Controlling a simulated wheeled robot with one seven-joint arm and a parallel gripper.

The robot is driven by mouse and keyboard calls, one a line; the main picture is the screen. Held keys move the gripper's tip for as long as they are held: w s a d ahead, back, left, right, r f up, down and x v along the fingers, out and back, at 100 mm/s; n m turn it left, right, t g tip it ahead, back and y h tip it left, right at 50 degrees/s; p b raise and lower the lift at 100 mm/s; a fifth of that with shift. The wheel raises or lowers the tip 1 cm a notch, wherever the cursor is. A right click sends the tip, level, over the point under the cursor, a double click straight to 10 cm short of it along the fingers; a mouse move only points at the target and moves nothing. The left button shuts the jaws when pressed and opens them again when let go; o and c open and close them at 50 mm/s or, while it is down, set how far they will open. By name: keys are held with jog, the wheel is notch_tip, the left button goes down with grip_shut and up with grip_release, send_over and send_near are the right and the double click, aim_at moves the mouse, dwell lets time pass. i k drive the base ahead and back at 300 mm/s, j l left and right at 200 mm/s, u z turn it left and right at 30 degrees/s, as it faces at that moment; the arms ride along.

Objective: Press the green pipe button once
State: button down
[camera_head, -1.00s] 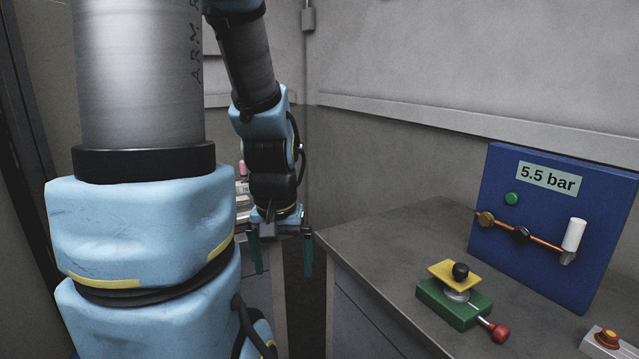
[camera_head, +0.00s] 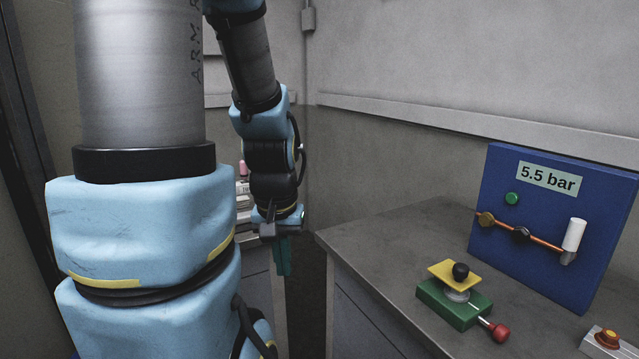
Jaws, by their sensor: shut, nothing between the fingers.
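A green round button (camera_head: 512,199) sits on the upper left of a blue upright panel (camera_head: 592,262) at the right, just below a label reading "5.5 bar" (camera_head: 549,177). A copper pipe (camera_head: 546,243) runs across the panel under the button, with a brass fitting, a black fitting and a white handle (camera_head: 574,234). My gripper (camera_head: 284,274) hangs pointing down left of the grey counter, far from the panel and touching nothing. Its teal fingers are together and hold nothing.
The grey counter (camera_head: 390,240) carries a green block (camera_head: 440,300) with a yellow plate, black knob and red-ended lever in front of the panel. A box with an orange button (camera_head: 607,338) is at the lower right. The counter's left part is clear.

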aim_at(513, 198)
jog(key=i+j+z, duration=0.1)
jog(key=i+z, duration=0.25)
jog(key=i+j+z, duration=0.1)
jog(key=z, duration=0.25)
jog(key=i+j+z, duration=0.15)
jog(key=j+z, duration=0.25)
jog(key=l, duration=0.1)
